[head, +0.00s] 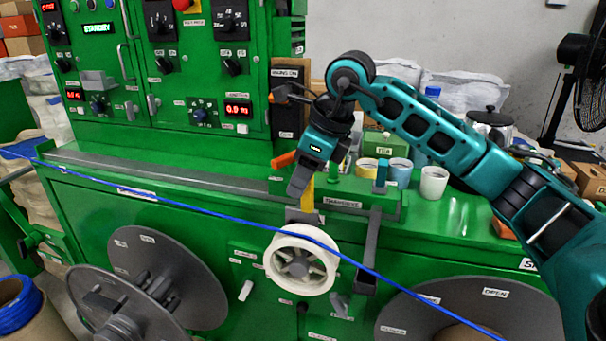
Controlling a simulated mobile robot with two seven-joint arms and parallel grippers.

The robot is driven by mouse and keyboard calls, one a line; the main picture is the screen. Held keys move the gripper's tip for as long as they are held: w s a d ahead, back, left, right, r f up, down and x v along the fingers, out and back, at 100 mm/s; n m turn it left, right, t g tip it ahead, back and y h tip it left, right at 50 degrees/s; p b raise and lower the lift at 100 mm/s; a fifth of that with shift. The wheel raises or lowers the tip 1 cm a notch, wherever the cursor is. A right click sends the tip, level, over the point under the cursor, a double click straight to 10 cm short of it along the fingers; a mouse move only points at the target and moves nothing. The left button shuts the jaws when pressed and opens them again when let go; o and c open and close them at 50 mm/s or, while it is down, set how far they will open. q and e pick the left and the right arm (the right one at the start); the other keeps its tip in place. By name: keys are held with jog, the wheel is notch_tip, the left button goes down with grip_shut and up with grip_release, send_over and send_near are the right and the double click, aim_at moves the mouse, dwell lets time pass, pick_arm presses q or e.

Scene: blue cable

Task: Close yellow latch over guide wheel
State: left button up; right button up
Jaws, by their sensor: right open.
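The yellow latch (307,194) stands upright above the white guide wheel (300,232), on the front of the green machine. The blue cable (205,208) runs from the left across the upper part of the wheel and down to the lower right. My right gripper (298,190) is open, pointing down beside the latch and above the wheel. It partly hides the latch, and I cannot tell whether it touches it. My left gripper is not in view.
An orange piece (283,160) sticks out left of my gripper. Several cups (433,182) stand on the ledge to the right. A grey bracket (369,250) hangs right of the wheel. Large grey reels (190,285) flank it below. The ledge (180,185) at left is mostly clear.

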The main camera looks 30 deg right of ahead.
grip_shut()
dwell(0.4)
